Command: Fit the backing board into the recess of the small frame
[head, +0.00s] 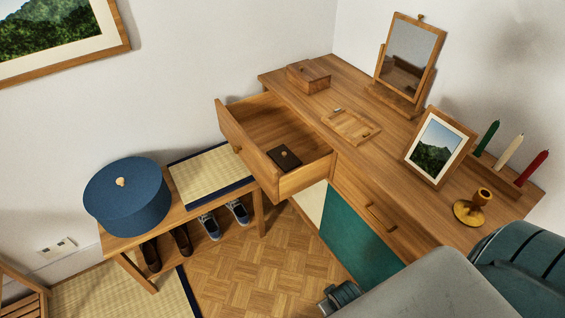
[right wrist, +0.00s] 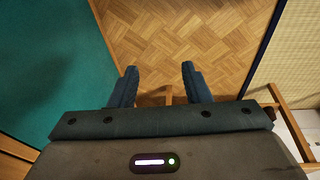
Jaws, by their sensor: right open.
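A small wooden frame (head: 351,126) lies flat on the dresser top, its shallow recess facing up. A dark, flat rectangular piece with a small light knob (head: 284,157) lies in the open drawer; it looks like the backing board. My right gripper (right wrist: 158,86) is open and empty in the right wrist view, over the parquet floor. In the head view only part of this gripper (head: 341,297) shows at the bottom, below and in front of the dresser, well away from frame and board. My left gripper is not in view.
The dresser (head: 335,80) also bears a wooden box (head: 308,76), a tilting mirror (head: 411,58), a standing picture (head: 438,146), several candles and a brass holder (head: 475,208). The drawer (head: 248,146) juts out beside a bench holding a blue round box (head: 127,198).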

